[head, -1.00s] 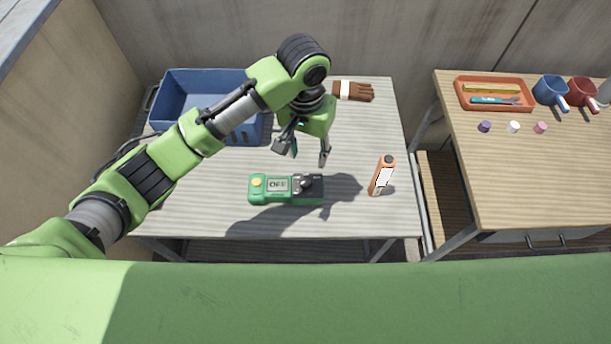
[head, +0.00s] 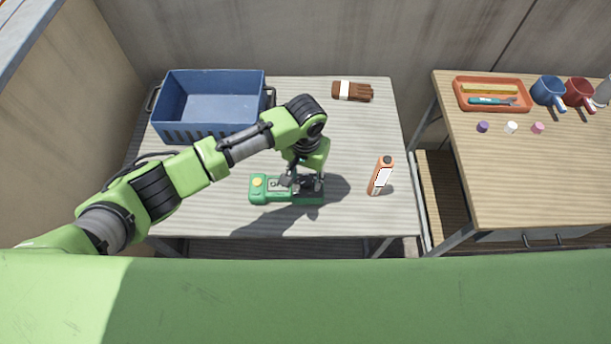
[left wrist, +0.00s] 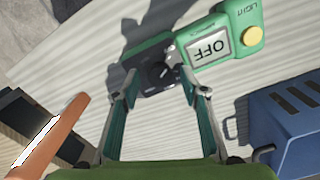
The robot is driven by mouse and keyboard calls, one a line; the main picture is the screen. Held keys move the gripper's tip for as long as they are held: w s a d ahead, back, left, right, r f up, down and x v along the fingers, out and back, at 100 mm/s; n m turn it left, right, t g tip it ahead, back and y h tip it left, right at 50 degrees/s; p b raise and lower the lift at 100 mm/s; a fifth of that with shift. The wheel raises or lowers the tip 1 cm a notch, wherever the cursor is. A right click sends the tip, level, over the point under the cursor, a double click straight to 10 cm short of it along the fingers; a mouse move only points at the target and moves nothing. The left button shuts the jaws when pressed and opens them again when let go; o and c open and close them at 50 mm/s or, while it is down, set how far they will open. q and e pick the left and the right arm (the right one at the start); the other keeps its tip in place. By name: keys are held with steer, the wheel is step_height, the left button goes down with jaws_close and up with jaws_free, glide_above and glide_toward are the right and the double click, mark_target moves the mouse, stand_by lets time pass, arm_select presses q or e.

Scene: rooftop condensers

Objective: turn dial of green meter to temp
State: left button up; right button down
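The green meter (head: 259,196) lies flat on the grey table, with a yellow button at its left end. In the left wrist view the meter (left wrist: 190,34) appears turned round, and its display (left wrist: 209,48) reads OFF. Its dark dial (left wrist: 158,74) sits on the black end of the meter. My left gripper (head: 306,180) is over the dial end in the head view and hides most of the dial there. In the left wrist view the fingers of this gripper (left wrist: 156,78) are apart, one on each side of the dial, with a gap visible. My right gripper is not in view.
A wooden table (head: 540,180) at right holds a tray, mugs and small caps.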

arm_select(q)
steer(key=shift+f, duration=0.2)
steer(key=shift+c, duration=0.5)
steer(key=c, duration=1)
